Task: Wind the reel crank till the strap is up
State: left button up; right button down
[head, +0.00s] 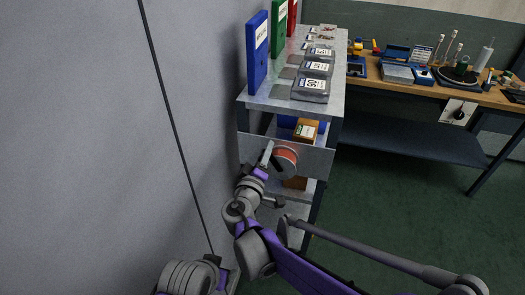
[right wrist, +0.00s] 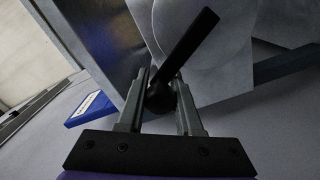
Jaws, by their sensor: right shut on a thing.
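The reel (head: 286,160), with an orange-red face or winding and a pale rim, is mounted on a grey metal plate (head: 318,160) across the end of the shelf unit. The reel's crank has a black arm (right wrist: 190,45), seen slanting up to the right in the right wrist view, and a dark round knob (right wrist: 160,97). My right gripper (head: 267,154) is at the left side of the reel. In the right wrist view its two fingers (right wrist: 160,100) are shut on the knob. I cannot make out a loose strap end. My left gripper is not in view.
The shelf unit (head: 270,100) carries grey packs (head: 311,89) and blue, green and red binders (head: 257,50) on top. A grey wall (head: 90,130) stands close on the left. A workbench (head: 480,97) with tools is at the back right. The green floor (head: 400,215) is clear.

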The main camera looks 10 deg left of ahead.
jog(key=shift+d, duration=0.1)
dwell(0.4)
jog(key=c, duration=0.6)
grip_release()
jog(key=shift+s, duration=0.15)
